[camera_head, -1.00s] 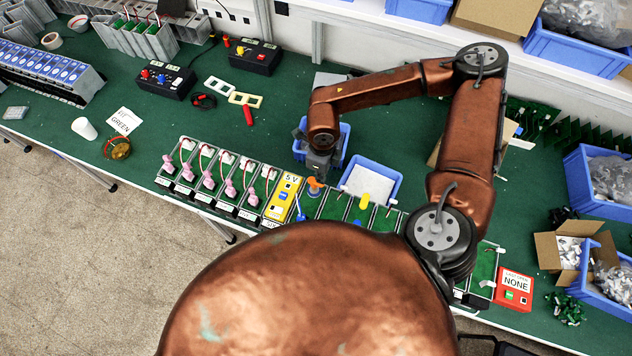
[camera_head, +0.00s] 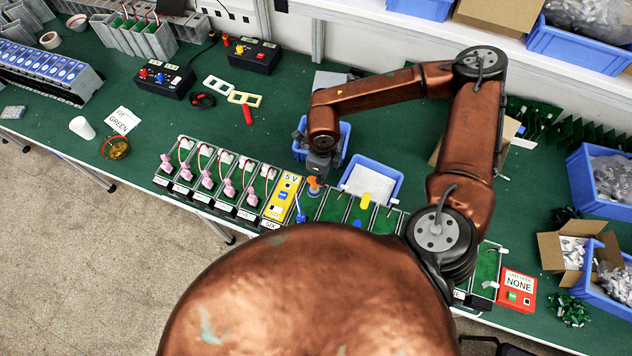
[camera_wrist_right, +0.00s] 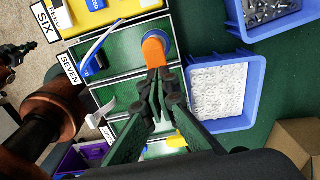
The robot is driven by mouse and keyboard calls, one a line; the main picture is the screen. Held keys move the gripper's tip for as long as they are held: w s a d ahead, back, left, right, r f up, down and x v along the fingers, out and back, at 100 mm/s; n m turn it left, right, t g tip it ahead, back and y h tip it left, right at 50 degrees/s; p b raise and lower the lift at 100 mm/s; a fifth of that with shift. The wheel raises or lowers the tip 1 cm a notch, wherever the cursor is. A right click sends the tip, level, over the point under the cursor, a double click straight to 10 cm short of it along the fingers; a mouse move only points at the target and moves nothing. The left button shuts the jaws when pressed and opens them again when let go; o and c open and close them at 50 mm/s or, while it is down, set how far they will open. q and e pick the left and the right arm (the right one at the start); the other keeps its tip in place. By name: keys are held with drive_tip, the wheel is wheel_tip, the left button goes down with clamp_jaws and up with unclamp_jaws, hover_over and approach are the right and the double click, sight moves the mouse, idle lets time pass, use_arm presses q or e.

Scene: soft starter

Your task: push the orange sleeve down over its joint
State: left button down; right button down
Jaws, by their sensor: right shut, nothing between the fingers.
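The orange sleeve (camera_head: 314,185) stands on its joint in a green module right of the yellow 5V module. In the right wrist view the orange sleeve (camera_wrist_right: 154,52) sits at a round blue base (camera_wrist_right: 166,42). My right gripper (camera_head: 318,174) is over the sleeve. In the right wrist view its shut fingers (camera_wrist_right: 158,78) meet at the near end of the sleeve, touching or nearly so, with nothing between them. How far the sleeve sits down over the joint is hard to tell. My left gripper is not in view.
A yellow 5V module (camera_head: 283,197) and several modules with pink parts stand to the left. A yellow part (camera_head: 365,201) stands to the right. Blue bins (camera_head: 370,181) lie close behind. A red box (camera_head: 516,291) reads NONE at the right.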

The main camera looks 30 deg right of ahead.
drive_tip(key=shift+f+b, duration=1.4)
drive_tip(key=shift+f, duration=0.2)
drive_tip(key=shift+r+p, duration=1.15)
drive_tip(key=shift+r, duration=1.2)
drive_tip(key=shift+r+p, duration=0.8)
drive_tip(key=shift+r, duration=1.4)
